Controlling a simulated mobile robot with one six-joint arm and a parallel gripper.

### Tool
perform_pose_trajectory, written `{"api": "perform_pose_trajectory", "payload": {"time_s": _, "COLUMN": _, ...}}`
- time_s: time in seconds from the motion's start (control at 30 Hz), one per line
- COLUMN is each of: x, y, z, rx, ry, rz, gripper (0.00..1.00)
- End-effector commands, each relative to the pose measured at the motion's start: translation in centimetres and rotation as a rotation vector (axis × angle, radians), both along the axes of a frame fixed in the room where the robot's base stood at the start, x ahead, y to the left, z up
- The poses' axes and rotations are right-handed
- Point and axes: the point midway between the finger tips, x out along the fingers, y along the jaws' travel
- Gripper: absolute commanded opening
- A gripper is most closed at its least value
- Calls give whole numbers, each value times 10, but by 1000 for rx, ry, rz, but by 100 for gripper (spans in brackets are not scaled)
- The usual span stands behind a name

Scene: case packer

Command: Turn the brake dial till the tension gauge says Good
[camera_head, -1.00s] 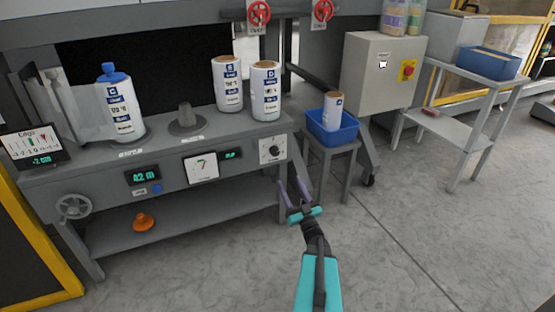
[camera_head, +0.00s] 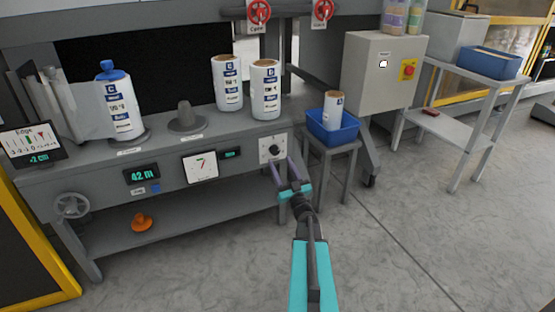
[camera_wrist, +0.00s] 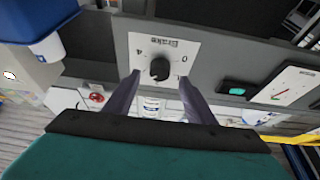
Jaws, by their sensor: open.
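The brake dial (camera_wrist: 160,69) is a black round knob on a white plate marked "Brake"; in the wrist view it shows upside down between my fingers. It also shows in the head view (camera_head: 273,151) at the right end of the bench front. My gripper (camera_head: 287,174) is open just in front of the dial, with its two purple fingers (camera_wrist: 157,85) on either side and apart from the knob. The tension gauge (camera_head: 200,167) is a white square face with a needle, left of the dial; its wording is too small to read. It also shows in the wrist view (camera_wrist: 288,88).
A blue bin (camera_head: 332,127) with a roll stands on a stool right of the dial. Labelled rolls (camera_head: 265,90) stand on the bench top above. A green display (camera_head: 231,154) sits between gauge and dial. The floor in front is clear.

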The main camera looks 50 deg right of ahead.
Motion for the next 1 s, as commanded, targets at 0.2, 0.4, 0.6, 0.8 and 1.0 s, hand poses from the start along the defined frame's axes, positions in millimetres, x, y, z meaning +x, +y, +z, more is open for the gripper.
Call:
{"api": "perform_pose_trajectory", "payload": {"time_s": 0.2, "x": 24, "y": -11, "z": 9, "rx": -1, "ry": -1, "rz": 0, "gripper": 50}}
{"api": "perform_pose_trajectory", "payload": {"time_s": 0.4, "x": 36, "y": -15, "z": 15, "rx": 0, "ry": 0, "rz": 0, "gripper": 50}}
{"api": "perform_pose_trajectory", "payload": {"time_s": 0.6, "x": 39, "y": -16, "z": 17, "rx": 0, "ry": 0, "rz": 0, "gripper": 50}}
{"api": "perform_pose_trajectory", "payload": {"time_s": 0.8, "x": 39, "y": -15, "z": 17, "rx": 0, "ry": 0, "rz": 0, "gripper": 47}}
{"api": "perform_pose_trajectory", "payload": {"time_s": 1.0, "x": 38, "y": -16, "z": 17, "rx": -1, "ry": 0, "rz": 0, "gripper": 13}}
